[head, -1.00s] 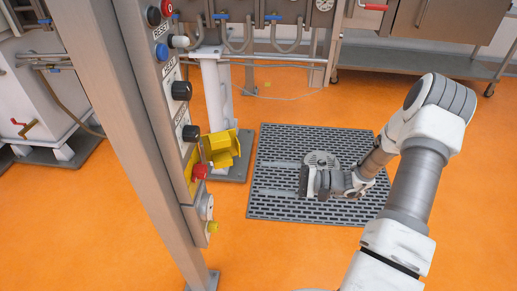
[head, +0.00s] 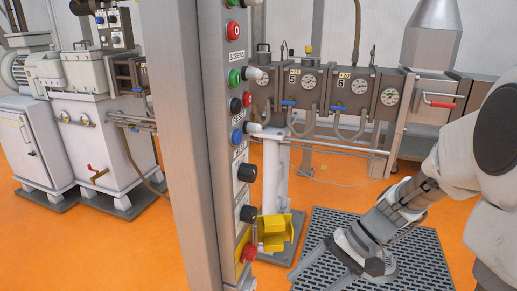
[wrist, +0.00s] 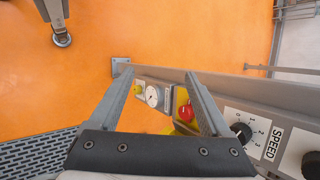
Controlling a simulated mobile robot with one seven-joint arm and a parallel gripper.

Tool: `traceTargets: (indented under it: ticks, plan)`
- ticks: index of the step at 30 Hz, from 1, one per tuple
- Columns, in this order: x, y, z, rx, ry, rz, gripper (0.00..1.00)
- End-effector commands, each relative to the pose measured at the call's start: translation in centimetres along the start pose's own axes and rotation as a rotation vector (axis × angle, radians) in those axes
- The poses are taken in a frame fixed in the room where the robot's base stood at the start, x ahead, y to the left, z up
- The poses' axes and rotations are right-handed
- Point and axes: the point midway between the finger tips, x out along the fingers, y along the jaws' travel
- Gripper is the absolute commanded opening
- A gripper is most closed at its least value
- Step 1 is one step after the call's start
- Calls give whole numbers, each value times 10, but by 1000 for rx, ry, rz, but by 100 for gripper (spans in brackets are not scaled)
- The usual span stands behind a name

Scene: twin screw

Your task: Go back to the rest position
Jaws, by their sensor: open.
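My gripper (head: 318,278) is open and empty at the lower right of the head view. It is over the dark floor grate (head: 327,222), with its fingers pointing down and left. In the wrist view my gripper (wrist: 164,76) shows two grey fingers spread apart. Between and beyond them are a round dial (wrist: 154,96) and a red mushroom button (wrist: 186,113) on the control post. Whether the fingers touch the post cannot be told; nothing is held.
The grey control post (head: 182,130) with buttons and knobs stands left of my arm. A yellow bracket (head: 274,232) sits beside it. The machine with gauges (head: 345,92) spans the back. Orange floor is open at the lower left.

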Motion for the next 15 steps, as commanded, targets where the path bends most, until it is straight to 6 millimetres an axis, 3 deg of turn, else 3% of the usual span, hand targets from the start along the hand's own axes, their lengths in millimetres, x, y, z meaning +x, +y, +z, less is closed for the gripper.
traceTargets:
  ticks: [15]
  plan:
    - [-60, -17, 69, -264, 361, 450, 82]
